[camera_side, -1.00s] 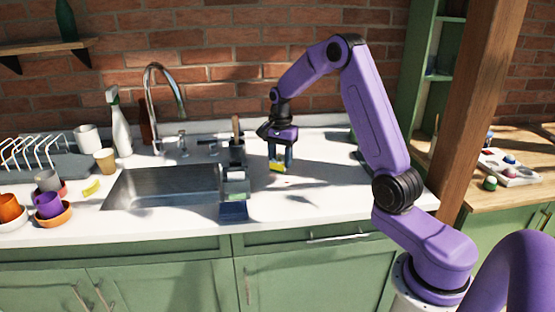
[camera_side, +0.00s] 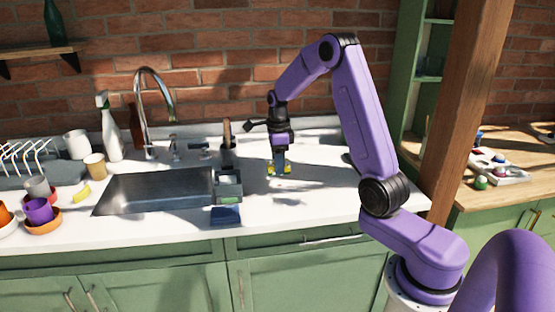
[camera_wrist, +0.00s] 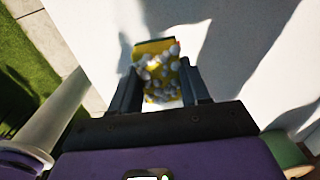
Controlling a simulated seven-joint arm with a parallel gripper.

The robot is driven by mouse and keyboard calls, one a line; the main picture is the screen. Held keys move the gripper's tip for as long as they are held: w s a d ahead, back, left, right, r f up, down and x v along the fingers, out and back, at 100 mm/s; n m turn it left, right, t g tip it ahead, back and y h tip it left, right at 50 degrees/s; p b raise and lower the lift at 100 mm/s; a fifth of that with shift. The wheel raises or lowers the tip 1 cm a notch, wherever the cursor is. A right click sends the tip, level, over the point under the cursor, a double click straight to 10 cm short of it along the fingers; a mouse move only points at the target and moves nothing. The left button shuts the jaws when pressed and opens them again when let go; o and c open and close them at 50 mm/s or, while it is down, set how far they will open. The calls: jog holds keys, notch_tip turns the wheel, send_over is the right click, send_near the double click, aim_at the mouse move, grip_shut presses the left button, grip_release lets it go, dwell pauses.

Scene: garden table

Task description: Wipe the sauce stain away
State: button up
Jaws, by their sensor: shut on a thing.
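My gripper (camera_side: 279,165) points down over the white counter (camera_side: 325,192), right of the sink. It is shut on a yellow sponge (camera_side: 287,169), whose ends show on both sides of the fingers. In the wrist view the sponge (camera_wrist: 171,92) sits between the two dark fingers, with whitish-grey lumps over much of it. The sponge is at or very near the counter top; I cannot tell if it touches. I cannot make out a sauce stain; shadows lie on the counter around the gripper, and the sponge and fingers hide the spot beneath.
A caddy (camera_side: 229,186) stands left of my gripper, with a blue pad (camera_side: 226,215) in front and a handled pot (camera_side: 228,150) behind. Further left are the sink (camera_side: 150,192), tap (camera_side: 150,100), spray bottle (camera_side: 110,135) and bowls (camera_side: 43,219). The counter to the right is clear.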

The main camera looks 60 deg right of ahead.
aim_at(277, 187)
notch_tip(277, 187, down, 6)
jog(key=shift+f, duration=0.8)
jog(key=w+a, duration=0.3)
jog(key=shift+w+a+r, duration=0.1)
jog(key=shift+w+r, duration=0.05)
jog(key=shift+r, duration=0.15)
jog(key=shift+w+a+f, duration=0.1)
jog(key=shift+w+a, duration=1.05)
jog(key=shift+a, duration=0.05)
jog(key=shift+w+d, duration=0.8)
jog(key=shift+w, duration=0.05)
jog(key=s+d, duration=0.5)
jog(key=shift+s+d, duration=0.2)
jog(key=shift+s, duration=0.05)
jog(key=shift+d, duration=0.3)
jog(key=shift+w+d, duration=0.55)
jog(key=shift+w, duration=0.05)
jog(key=w+a, duration=0.5)
jog(key=shift+w+a, duration=0.15)
jog(key=shift+w, duration=0.05)
jog(key=shift+s+a, duration=0.45)
jog(key=shift+a, duration=0.4)
jog(key=shift+s+d, duration=0.1)
jog(key=shift+s, duration=0.25)
jog(key=s+d, duration=0.3)
jog(key=shift+s+d, duration=1.2)
notch_tip(277, 187, up, 4)
jog(key=shift+w+r, duration=0.1)
jog(key=shift+r, duration=1.95)
